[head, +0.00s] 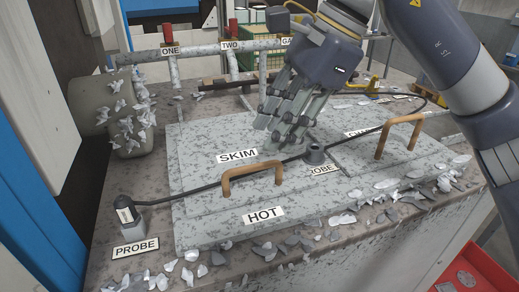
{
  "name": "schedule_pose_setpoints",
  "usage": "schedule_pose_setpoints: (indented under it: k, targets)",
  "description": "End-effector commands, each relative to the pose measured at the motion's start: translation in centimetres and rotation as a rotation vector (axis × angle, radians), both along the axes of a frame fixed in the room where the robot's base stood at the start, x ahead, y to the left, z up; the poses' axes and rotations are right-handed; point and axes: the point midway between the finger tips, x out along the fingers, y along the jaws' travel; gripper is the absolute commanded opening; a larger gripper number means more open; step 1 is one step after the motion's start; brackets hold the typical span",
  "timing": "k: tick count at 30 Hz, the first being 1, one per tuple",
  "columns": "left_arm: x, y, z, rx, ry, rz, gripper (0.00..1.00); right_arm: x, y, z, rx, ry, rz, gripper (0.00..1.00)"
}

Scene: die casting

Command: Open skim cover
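The skim cover (206,174) is a grey, speckled flat plate marked SKIM and HOT, lying flat on the furnace top. Its tan handle (252,173) stands up near its front right. My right gripper (283,143) hangs over the back right part of the cover, behind and to the right of the handle. It is apart from the handle, with its fingers pointing down. I cannot tell the gap between the fingers from this angle. My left gripper is not in view.
A second plate with a tan handle (402,131) lies to the right. Metal flakes litter the front edge. A red bin (468,275) stands at lower right.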

Motion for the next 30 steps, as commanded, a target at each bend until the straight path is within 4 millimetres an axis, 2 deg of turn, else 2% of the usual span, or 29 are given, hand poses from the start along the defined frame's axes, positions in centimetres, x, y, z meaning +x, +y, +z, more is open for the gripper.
schedule_pose_setpoints:
  k: [5,12,14,17,23,27,30]
  targets:
    - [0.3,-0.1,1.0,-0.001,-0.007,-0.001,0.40,0.1,1.5,-3.1,0.000,0.004,0.002,0.31]
    - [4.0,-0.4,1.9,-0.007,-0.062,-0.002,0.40,0.3,2.7,-5.7,0.000,0.002,0.002,0.31]
    - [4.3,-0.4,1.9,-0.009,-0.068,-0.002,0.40,0.4,2.9,-6.0,0.001,0.000,0.001,0.31]
    - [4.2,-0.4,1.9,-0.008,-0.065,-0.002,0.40,0.4,2.9,-6.3,0.001,0.000,0.000,0.31]
    - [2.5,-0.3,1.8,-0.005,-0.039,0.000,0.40,0.4,3.0,-6.3,0.001,0.000,0.001,0.31]
    - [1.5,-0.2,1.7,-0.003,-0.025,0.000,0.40,0.4,2.9,-6.3,0.001,0.000,0.001,0.02]
    - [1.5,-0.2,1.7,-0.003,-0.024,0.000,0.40,0.4,2.9,-6.3,0.001,0.000,0.001,0.00]
